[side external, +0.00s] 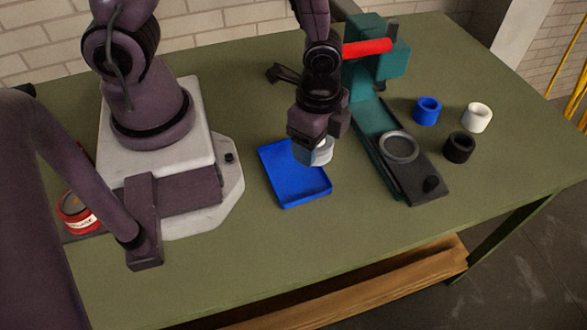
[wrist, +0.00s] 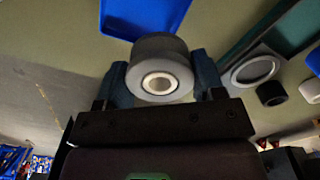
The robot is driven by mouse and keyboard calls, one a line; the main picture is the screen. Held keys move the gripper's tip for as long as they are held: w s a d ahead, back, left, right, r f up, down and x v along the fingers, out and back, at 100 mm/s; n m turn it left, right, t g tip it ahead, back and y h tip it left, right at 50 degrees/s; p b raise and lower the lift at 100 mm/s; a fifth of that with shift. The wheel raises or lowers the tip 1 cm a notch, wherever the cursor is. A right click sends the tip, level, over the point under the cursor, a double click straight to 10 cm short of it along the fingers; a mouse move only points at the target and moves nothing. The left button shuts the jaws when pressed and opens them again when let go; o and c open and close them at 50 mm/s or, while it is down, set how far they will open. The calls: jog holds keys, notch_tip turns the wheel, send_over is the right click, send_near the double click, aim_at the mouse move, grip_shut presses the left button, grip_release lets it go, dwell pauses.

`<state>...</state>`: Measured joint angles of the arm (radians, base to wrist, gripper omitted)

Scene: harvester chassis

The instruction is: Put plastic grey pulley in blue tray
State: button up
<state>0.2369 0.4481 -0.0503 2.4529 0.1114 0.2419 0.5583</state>
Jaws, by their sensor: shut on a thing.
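The grey pulley (wrist: 162,68) is a short grey cylinder with a pale ring around its centre hole. My gripper (wrist: 161,84) is shut on it, one finger on each side, in the wrist view. In the side view my gripper (side external: 316,146) points down with the pulley (side external: 320,154) between its fingers, partly hidden by the hand. The blue tray (side external: 300,192) lies on the green table. The pulley appears over or just beside the tray's right back edge; its height above it is hard to tell. The tray also shows in the wrist view (wrist: 145,16), beyond the pulley.
A teal machine (side external: 365,105) with a red handle (side external: 367,48) and a grey ring (side external: 398,146) stands right of the tray. Blue (side external: 427,110), white (side external: 476,117) and black (side external: 459,147) cylinders stand farther right. The table (side external: 270,250) is clear in front of the tray.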

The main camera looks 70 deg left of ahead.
aim_at(299, 183)
jog(key=shift+s+a+m, duration=0.1)
jog(key=shift+s+m, duration=0.8)
jog(key=shift+s, duration=0.3)
jog(key=f, duration=0.3)
jog(key=shift+s, duration=0.25)
jog(key=shift+w+f, duration=0.1)
jog(key=shift+f, duration=2.4)
jog(key=shift+f, duration=0.15)
jog(key=o, duration=0.6)
notch_tip(299, 183, up, 12)
jog(key=shift+r, duration=0.2)
